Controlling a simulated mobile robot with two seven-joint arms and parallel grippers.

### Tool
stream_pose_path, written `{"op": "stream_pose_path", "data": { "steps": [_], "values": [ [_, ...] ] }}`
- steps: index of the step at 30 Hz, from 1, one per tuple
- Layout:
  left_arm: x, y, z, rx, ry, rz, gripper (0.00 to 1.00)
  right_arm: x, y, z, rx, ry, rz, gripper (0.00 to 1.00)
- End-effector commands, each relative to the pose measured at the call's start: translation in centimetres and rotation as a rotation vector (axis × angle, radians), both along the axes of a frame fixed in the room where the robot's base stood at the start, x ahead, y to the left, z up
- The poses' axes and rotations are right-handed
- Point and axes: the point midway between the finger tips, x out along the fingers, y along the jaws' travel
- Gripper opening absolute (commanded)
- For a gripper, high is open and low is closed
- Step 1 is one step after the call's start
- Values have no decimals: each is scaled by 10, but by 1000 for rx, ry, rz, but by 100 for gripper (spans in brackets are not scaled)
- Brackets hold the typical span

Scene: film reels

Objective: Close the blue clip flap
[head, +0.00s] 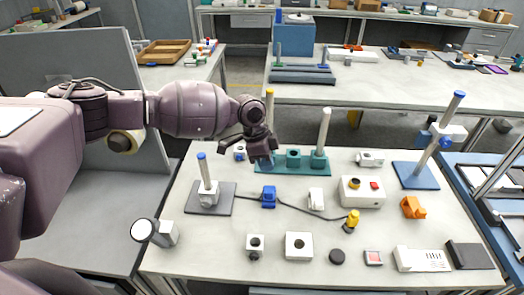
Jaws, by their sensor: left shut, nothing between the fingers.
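A small blue clip (269,197) sits on the pale table on the line of a dark cable (296,209). It is too small for me to tell how its flap stands. My left gripper (264,161) is shut and empty. In the picture it appears above the blue clip, in front of the left end of a teal base with posts (293,157), and apart from the clip. My right gripper is not in view.
A dark plate with a blue-topped post (206,180) stands left of the clip. A white clip-like part (316,198) lies to its right, and a yellow plug (352,218) further right.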

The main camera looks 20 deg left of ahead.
Motion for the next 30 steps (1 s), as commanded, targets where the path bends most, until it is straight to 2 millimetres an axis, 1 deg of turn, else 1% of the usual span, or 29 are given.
{"op": "stream_pose_path", "data": {
  "steps": [1, 6, 12, 18, 30],
  "values": [
    [-1, -4, -9, 0, 2, -1, 0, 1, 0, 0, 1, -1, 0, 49],
    [-5, -9, -35, 1, 3, 0, 0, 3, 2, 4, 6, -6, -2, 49],
    [-11, -11, -55, 1, 2, 2, 0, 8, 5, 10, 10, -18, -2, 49],
    [-14, -11, -63, 0, 0, 1, 0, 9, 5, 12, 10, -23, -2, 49],
    [-11, -11, -64, 2, -6, 1, 0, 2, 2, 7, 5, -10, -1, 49]
  ]
}}
